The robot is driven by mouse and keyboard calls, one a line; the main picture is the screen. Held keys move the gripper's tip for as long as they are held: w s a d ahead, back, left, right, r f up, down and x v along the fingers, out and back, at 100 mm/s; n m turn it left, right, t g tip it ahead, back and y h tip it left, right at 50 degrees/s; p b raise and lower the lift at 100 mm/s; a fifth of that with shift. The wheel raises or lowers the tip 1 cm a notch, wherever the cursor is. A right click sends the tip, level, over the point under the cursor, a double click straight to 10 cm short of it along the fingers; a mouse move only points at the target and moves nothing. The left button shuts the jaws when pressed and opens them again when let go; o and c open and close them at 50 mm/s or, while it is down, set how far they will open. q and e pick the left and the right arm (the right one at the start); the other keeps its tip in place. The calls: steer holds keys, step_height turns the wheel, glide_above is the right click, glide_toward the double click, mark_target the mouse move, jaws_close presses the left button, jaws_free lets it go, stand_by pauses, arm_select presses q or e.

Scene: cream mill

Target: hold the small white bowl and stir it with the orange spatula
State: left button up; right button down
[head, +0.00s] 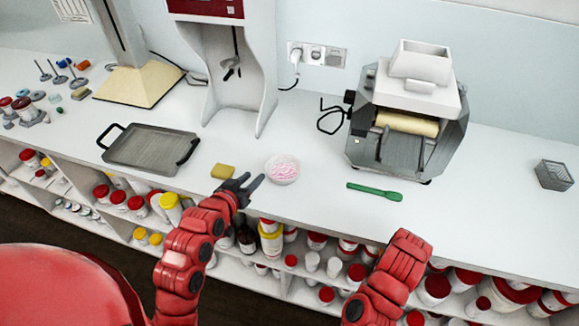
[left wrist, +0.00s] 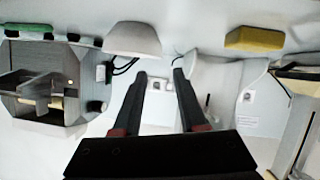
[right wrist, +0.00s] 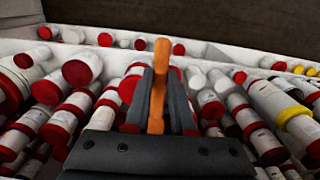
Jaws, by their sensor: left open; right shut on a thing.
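The small white bowl (head: 283,181) stands on the white counter, with pink and white contents inside. It also shows in the left wrist view (left wrist: 132,42). My left gripper (head: 252,182) is open and empty just left of the bowl in the head view, with its fingers pointing towards the bowl's side. The gap between them shows in the left wrist view (left wrist: 160,76). My right gripper (right wrist: 160,85) is shut on the orange spatula (right wrist: 161,55), whose narrow orange length stands between the fingers. The right gripper and the spatula are hidden in the head view.
A yellow sponge (head: 223,171) lies left of the bowl, and a green spatula (head: 375,192) lies to its right. A grey tray (head: 150,148) and a roller machine (head: 405,130) stand farther off. Shelves of red-capped jars (head: 318,241) are below the counter edge.

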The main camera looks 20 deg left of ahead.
mark_target(266, 166)
arm_select(q)
steer(key=p+x, duration=0.2)
steer(key=x, duration=0.6)
steer(key=shift+w+f+p, duration=0.1)
steer(key=shift+w+p, duration=0.25)
steer(key=shift+p, duration=0.05)
arm_select(e)
step_height(266, 166, up, 3)
steer(key=shift+r, duration=0.15)
arm_select(q)
steer(key=shift+c, duration=0.3)
jaws_close()
steer(key=shift+f, duration=0.1)
steer(key=shift+o, duration=0.5)
jaws_free()
